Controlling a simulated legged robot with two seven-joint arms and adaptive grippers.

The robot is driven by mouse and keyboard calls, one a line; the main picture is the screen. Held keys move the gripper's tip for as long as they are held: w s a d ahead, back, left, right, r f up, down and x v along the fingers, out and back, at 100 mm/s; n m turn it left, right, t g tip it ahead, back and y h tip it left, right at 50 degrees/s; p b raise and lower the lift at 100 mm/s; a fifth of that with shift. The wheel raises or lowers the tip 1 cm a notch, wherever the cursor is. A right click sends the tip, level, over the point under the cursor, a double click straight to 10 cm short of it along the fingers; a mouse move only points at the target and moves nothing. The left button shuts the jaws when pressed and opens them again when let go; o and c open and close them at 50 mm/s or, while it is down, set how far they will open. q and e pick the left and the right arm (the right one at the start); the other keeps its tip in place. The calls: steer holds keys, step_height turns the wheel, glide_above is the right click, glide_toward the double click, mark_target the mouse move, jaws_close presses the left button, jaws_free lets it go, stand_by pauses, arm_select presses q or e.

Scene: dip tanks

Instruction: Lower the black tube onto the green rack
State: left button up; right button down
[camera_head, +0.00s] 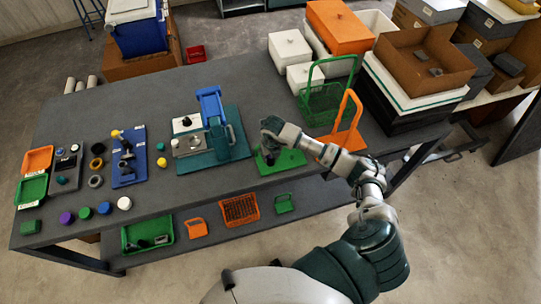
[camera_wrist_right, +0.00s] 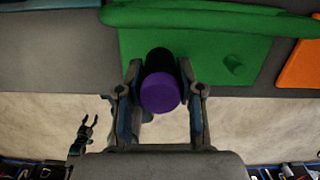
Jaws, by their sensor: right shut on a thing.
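The black tube (camera_wrist_right: 161,62) has a purple end (camera_wrist_right: 160,92). My right gripper (camera_wrist_right: 160,98) is shut on it, with one finger on each side. In the head view my right gripper (camera_head: 268,140) is over the left part of the green rack (camera_head: 292,159), and the tube is mostly hidden by it. In the wrist view the green rack (camera_wrist_right: 210,50) lies behind the tube and has a small peg on its right. I cannot tell whether the tube touches it. What looks like my left gripper (camera_wrist_right: 84,130) shows small at lower left, its prongs apart and empty.
An orange stand (camera_head: 345,120) and a green wire basket (camera_head: 322,104) stand right of and behind the rack. A teal fixture with a blue lever (camera_head: 212,105) stands to its left. Grey table is bare behind the fixture.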

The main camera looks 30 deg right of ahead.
steer(key=shift+f, duration=0.2)
stand_by(0.5)
steer(key=shift+c, duration=0.9)
jaws_free()
steer(key=shift+r+p, duration=2.6)
steer(key=shift+r, duration=1.45)
